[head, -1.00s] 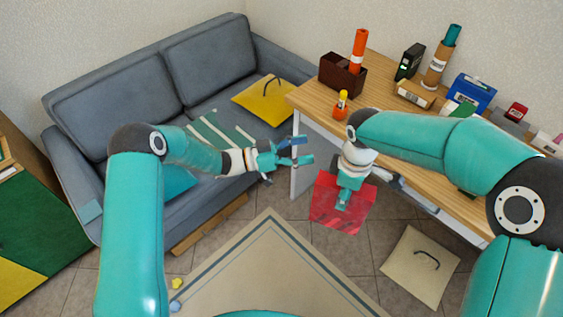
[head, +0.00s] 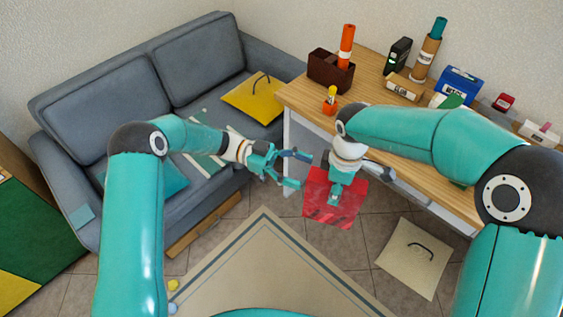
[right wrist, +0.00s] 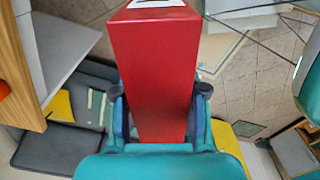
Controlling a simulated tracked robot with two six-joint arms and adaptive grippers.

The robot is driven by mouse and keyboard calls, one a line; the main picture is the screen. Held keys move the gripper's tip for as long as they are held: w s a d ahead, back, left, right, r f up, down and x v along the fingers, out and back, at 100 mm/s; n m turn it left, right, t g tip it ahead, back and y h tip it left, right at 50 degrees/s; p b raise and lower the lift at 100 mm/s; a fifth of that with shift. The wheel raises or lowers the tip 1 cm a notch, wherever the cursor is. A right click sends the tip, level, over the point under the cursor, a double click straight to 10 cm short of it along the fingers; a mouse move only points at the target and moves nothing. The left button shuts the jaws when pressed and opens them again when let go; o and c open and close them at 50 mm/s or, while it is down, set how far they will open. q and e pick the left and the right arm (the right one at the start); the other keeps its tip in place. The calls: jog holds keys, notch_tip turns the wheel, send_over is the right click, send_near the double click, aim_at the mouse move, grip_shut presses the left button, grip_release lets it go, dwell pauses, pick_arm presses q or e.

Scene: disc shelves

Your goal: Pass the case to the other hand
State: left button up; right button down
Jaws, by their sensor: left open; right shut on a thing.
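A red case (head: 332,199) hangs in the middle of the head view, above the floor in front of the desk. My right gripper (head: 336,190) is shut on it from above. In the right wrist view the red case (right wrist: 155,70) fills the middle, with a finger on each side. My left gripper (head: 297,169) is open and empty. Its fingertips point at the left side of the case and look close to it; I cannot tell whether they touch. The part of the case behind my right gripper is hidden.
A wooden desk (head: 308,97) at the right holds bottles, tubes and boxes. A beige mat (head: 262,265) lies in front.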

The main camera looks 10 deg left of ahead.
aim_at(320, 177)
pick_arm(q)
jog(key=shift+x, duration=2.7)
jog(key=shift+w, duration=0.1)
grip_shut()
pick_arm(e)
jog(key=c, duration=0.5)
grip_release()
jog(key=shift+c, duration=0.2)
